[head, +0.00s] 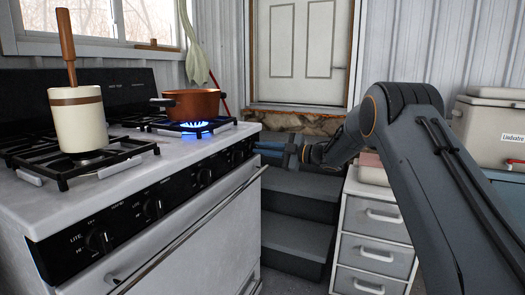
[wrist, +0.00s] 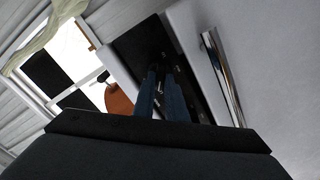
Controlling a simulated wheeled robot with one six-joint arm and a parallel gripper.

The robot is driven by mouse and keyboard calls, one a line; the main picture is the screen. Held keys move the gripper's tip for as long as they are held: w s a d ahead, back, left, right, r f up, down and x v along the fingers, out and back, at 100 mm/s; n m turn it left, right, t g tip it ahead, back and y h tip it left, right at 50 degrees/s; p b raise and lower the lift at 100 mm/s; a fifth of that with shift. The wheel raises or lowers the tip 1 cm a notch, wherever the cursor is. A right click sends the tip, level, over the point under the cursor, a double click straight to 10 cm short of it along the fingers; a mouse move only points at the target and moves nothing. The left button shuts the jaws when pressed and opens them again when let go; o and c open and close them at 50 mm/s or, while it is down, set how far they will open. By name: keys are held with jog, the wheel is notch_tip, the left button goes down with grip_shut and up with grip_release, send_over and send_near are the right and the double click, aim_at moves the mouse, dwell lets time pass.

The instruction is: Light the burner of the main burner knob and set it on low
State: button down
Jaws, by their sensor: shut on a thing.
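The white stove has a black front panel (head: 125,222) with several black knobs, among them a near one (head: 97,240), a second (head: 154,207) and a third (head: 204,177). My gripper (head: 258,150) reaches in from the right, its dark blue fingers at the far right end of this panel. It is shut on a stove knob there, mostly hidden by the fingers. In the wrist view the fingers (wrist: 162,75) point at the black panel. A blue flame (head: 197,128) burns under the orange pot (head: 192,104). The knob's pointer setting cannot be read.
A cream pot (head: 79,118) with a wooden handle stands on the near-left burner grate. An oven handle bar (head: 185,235) runs below the panel. Dark steps (head: 295,205) and a white drawer unit (head: 372,235) stand right of the stove.

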jog(key=shift+n, duration=0.3)
jog(key=c, duration=1.8)
grip_release()
jog(key=v, duration=0.8)
jog(key=shift+p, duration=0.4)
jog(key=shift+a, duration=0.1)
